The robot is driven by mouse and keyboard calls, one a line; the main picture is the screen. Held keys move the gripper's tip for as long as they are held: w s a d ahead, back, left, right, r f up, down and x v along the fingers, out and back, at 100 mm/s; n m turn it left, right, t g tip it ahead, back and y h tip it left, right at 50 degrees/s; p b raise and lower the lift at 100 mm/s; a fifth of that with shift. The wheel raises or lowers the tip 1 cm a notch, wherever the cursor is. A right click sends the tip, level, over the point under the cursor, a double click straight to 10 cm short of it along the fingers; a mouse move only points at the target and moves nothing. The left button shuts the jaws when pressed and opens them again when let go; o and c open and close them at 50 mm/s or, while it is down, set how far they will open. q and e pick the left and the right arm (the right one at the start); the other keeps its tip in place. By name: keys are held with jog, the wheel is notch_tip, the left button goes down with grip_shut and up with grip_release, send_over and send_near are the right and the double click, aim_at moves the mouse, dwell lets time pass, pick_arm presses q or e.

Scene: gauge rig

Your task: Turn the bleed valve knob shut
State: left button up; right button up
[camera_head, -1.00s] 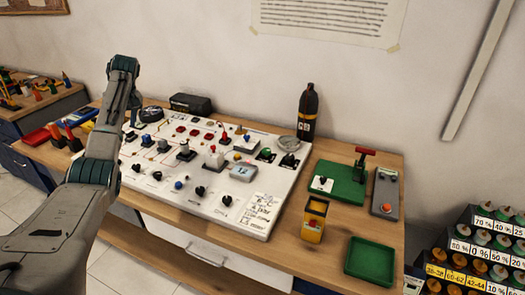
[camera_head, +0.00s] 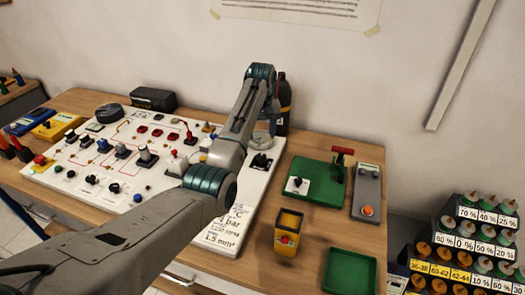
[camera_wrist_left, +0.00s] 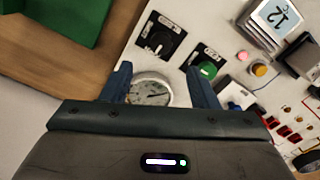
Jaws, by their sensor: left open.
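Two panel knobs show in the left wrist view: a black knob (camera_wrist_left: 158,42) on a black plate and a green knob (camera_wrist_left: 207,70) on another. Their labels are too small to read, so I cannot tell which is the bleed valve knob. The black knob also shows in the head view (camera_head: 261,161); my arm hides the green one there. My left gripper (camera_wrist_left: 160,84) is open and empty, its fingers on either side of the round gauge (camera_wrist_left: 150,90) in that picture, with both knobs beyond the fingertips. My right gripper is not in view.
The white panel (camera_head: 60,172) carries several other knobs and switches. A dark bottle (camera_head: 284,105) stands behind it. To the right are a green board (camera_head: 320,190) with a red-handled lever, a yellow bin (camera_head: 288,232) and a green tray (camera_head: 350,270).

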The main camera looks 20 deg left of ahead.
pick_arm(q)
jog(key=p, duration=0.2)
send_over(261, 156)
notch_tip(261, 156, down, 4)
jog(key=shift+s+d+f, duration=0.1)
jog(key=shift+f, duration=0.15)
notch_tip(261, 156, down, 4)
jog(key=shift+f, duration=0.7)
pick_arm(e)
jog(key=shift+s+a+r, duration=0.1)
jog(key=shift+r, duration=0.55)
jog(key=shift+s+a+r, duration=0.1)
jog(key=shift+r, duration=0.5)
pick_arm(q)
jog(key=c, duration=1)
